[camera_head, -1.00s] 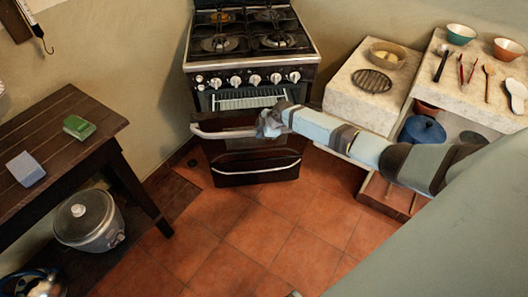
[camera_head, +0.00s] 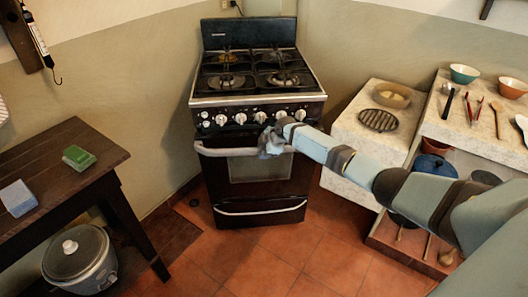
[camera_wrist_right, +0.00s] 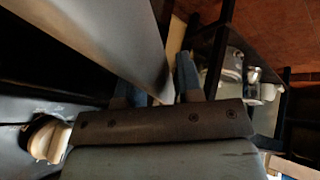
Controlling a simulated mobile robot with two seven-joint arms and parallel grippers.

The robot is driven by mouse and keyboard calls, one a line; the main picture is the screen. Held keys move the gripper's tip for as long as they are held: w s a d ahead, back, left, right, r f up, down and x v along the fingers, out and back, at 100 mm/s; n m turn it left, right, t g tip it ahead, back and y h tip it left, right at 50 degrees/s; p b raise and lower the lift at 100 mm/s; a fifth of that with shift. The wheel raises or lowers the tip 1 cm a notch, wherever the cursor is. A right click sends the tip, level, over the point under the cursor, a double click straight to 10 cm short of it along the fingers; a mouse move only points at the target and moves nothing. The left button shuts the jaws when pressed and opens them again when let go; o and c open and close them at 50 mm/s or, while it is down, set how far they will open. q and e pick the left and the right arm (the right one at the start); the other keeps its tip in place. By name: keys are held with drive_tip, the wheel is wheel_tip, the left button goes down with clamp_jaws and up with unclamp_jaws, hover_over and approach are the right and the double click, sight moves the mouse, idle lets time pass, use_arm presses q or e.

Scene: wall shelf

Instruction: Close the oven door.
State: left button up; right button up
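The oven (camera_head: 258,105) stands against the back wall. Its dark door (camera_head: 222,172) with a glass window is upright at the oven front; I cannot tell whether a thin gap is left. The pale bar handle (camera_head: 225,152) runs across the door's top. My right gripper (camera_head: 270,143) is at the right part of this handle. In the right wrist view the handle (camera_wrist_right: 120,40) passes between the two fingers of my right gripper (camera_wrist_right: 155,88), which look closed on it. My left gripper is not in view.
A dark wooden table (camera_head: 62,165) with a green sponge (camera_head: 78,157) stands left, a rice cooker (camera_head: 80,262) below it. A stone counter (camera_head: 350,125) with bowls and utensils is at right. The tiled floor (camera_head: 270,262) before the oven is clear.

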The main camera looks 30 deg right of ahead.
use_arm(q)
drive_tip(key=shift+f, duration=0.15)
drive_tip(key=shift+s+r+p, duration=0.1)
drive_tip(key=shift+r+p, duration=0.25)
drive_tip(key=shift+p, duration=0.75)
use_arm(e)
drive_tip(key=v, duration=1.3)
drive_tip(key=shift+s+r, duration=0.25)
drive_tip(key=shift+r, duration=0.1)
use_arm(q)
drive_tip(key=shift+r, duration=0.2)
